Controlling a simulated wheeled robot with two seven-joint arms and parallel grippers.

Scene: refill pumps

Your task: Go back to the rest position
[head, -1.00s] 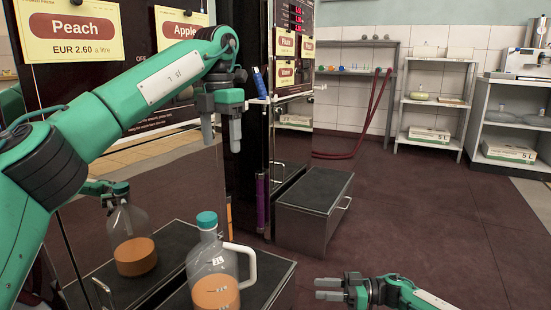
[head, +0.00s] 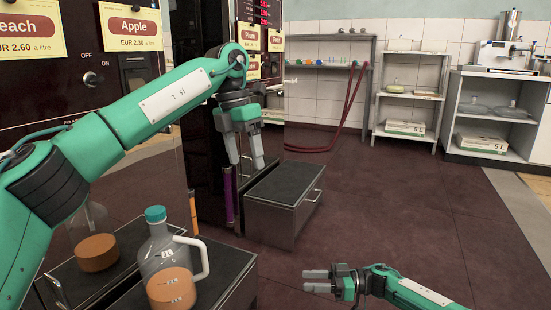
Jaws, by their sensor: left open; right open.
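My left gripper (head: 246,163) hangs at the end of the green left arm, fingers pointing down, open and empty. It is in front of the dark pump cabinet, above and to the right of the jug. My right gripper (head: 316,281) is low at the bottom middle, fingers pointing left over the dark red floor. It is open with nothing between its fingers. A clear jug (head: 166,262) with a teal cap, a white handle and orange liquid in its lower part stands upright on a dark step-like box (head: 223,267). Neither gripper touches it.
The pump panel carries Peach and Apple (head: 131,27) price signs; its glossy front mirrors the jug. A second dark box (head: 284,206) stands behind. A dark red hose (head: 356,118) hangs by the back shelves (head: 412,100). The floor on the right is clear.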

